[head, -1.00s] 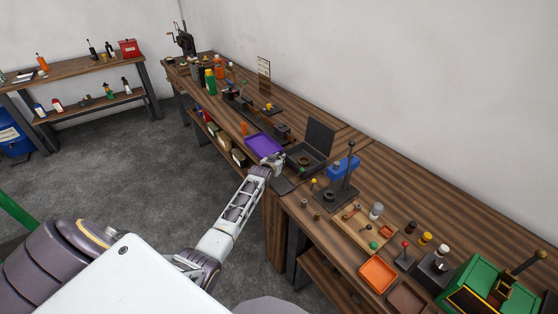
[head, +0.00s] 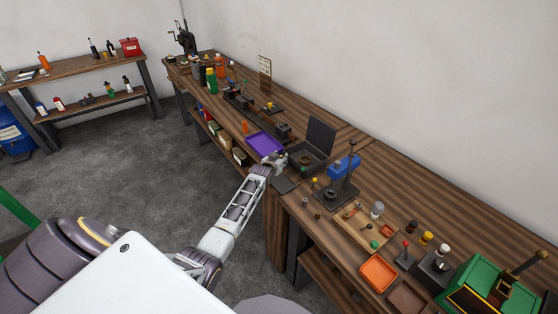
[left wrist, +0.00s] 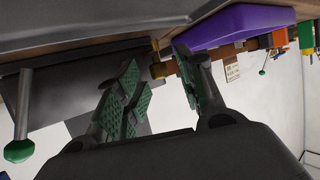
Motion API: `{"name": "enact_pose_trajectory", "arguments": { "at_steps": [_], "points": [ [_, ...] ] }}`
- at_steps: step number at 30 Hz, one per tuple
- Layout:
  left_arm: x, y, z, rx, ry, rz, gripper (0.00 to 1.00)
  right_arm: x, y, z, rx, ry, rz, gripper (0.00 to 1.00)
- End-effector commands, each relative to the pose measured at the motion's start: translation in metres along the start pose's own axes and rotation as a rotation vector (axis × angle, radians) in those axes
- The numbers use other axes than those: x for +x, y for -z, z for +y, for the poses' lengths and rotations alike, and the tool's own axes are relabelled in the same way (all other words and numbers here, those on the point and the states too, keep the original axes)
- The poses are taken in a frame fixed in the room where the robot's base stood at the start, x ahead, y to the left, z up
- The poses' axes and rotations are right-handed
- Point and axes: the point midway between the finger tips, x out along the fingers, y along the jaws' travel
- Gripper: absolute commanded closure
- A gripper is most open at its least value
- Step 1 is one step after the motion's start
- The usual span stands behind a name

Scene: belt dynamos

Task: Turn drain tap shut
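My left gripper (head: 276,160) is at the front edge of the long bench, beside a dark box (head: 303,168) with its lid raised. In the left wrist view the left gripper (left wrist: 160,82) has its green-padded fingers apart, with nothing held between them. A small brass fitting (left wrist: 160,69) shows just beyond the gap; I cannot tell whether it is the drain tap or whether a finger touches it. A grey lever with a green knob (left wrist: 19,150) stands apart at the left of that view. My right gripper is out of view.
A purple tray (head: 264,144) lies close by the left gripper and also shows in the left wrist view (left wrist: 230,27). A black stand (head: 347,175), a blue box (head: 340,168) and an orange tray (head: 379,273) are to the right. The floor left of the bench is clear.

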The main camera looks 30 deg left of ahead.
Motion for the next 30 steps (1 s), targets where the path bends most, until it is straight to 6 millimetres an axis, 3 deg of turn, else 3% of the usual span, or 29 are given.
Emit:
{"name": "enact_pose_trajectory", "arguments": {
  "at_steps": [11, 30],
  "points": [
    [-0.009, 0.000, 0.000, 0.000, 0.000, 0.001, 0.61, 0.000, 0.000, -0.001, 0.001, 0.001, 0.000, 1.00],
    [-0.049, 0.000, 0.000, 0.000, 0.000, 0.001, 0.61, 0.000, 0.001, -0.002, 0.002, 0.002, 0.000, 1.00]
  ]
}}
